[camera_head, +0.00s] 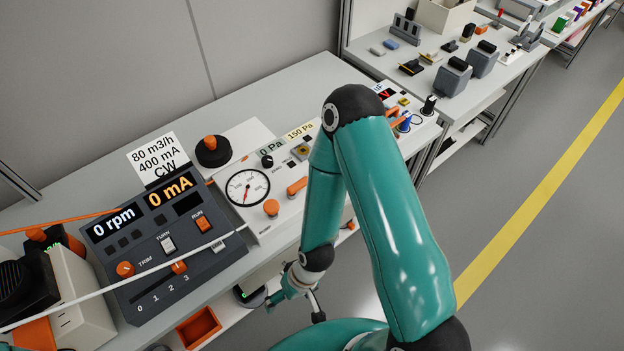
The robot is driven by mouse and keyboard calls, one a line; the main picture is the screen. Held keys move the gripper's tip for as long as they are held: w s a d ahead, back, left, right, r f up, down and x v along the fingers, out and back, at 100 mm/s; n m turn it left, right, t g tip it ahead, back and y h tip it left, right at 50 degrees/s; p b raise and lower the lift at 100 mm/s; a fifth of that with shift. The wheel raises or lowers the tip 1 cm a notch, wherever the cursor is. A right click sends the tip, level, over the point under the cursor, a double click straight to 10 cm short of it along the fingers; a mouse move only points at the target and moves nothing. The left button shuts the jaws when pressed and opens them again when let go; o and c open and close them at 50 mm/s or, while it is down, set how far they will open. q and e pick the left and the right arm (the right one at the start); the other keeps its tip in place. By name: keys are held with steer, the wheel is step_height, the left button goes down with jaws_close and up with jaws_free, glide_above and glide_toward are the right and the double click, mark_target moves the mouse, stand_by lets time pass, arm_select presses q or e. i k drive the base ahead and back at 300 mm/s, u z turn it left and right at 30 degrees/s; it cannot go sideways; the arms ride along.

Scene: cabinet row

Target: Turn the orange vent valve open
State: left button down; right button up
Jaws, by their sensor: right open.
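A white panel carries a round dial gauge (248,188). An orange lever handle (297,187) and a round orange knob (271,207) sit right of the gauge. No readable label shows which is the vent valve. The lever lies slanted, its right end higher in the picture. My right arm comes up from the bottom, bends at a black elbow and reaches back down. My right gripper (312,304) hangs low past the bench's front edge, below the panel, small and partly hidden. It is open and apart from both orange controls. My left gripper is out of view.
A dark console (165,245) reads 0 rpm and 0 mA. A black-based orange knob (211,150) stands behind it. My right arm covers the panel's right part. An orange bin (199,328) sits below the bench.

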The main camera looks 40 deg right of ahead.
mark_target(291, 190)
steer(key=z, duration=0.45)
steer(key=k, duration=0.45)
steer(key=u, duration=0.3)
